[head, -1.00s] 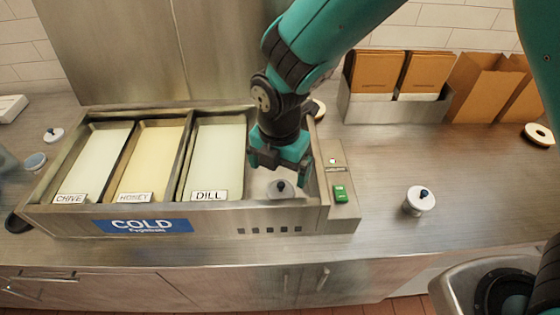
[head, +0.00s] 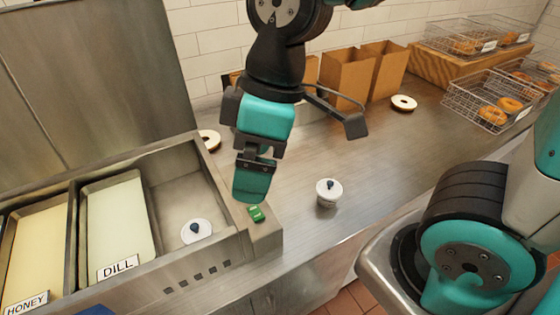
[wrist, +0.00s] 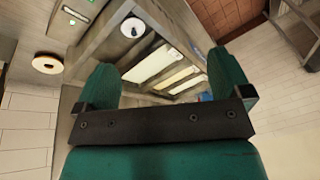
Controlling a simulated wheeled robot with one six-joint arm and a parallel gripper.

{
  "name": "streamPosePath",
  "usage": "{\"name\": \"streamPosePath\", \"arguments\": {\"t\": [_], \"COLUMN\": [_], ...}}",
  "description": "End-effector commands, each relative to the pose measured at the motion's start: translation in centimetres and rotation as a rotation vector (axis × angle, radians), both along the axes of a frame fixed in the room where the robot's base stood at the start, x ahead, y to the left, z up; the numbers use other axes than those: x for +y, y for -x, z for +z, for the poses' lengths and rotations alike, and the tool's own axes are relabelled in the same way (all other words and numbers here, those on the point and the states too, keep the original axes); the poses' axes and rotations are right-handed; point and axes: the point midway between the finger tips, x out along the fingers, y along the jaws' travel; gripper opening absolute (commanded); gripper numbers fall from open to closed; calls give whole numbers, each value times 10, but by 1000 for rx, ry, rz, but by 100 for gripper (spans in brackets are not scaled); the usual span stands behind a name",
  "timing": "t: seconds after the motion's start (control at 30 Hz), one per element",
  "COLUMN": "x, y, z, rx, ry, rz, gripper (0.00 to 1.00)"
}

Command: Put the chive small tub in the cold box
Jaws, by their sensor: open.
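The cold box (head: 205,268) is a steel chest with its lid (head: 95,80) raised. A small white tub (head: 196,231) with a dark knob stands inside its right-hand bare compartment, apart from my gripper. It also shows in the wrist view (wrist: 132,27). A similar tub (head: 328,190) stands upright on the counter right of the box. I cannot read a flavour on either. My gripper (head: 253,183) is above the box's right end, near the green button (head: 256,213), seen edge-on. In the wrist view its fingers (wrist: 163,78) are apart with nothing between them.
The box's other wells hold pale spreads, labelled DILL (head: 118,267) and HONEY (head: 25,304). Paper bags (head: 347,78) stand against the wall. One bagel (head: 403,103) lies by them, another (head: 209,140) behind the box. Wire baskets (head: 490,97) hold bagels at right.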

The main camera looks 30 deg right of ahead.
Motion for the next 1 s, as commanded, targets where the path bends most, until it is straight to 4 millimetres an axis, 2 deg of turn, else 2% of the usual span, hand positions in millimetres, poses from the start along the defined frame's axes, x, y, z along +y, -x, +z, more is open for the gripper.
{"name": "streamPosePath", "arguments": {"t": [0.1, 0.27, 1.0], "x": [-11, -16, -16], "y": [24, 39, 39], "z": [10, 14, 14], "rx": [60, 108, 112], "ry": [-38, -58, -59], "rz": [-230, -368, -379], "gripper": [96, 96, 96]}}
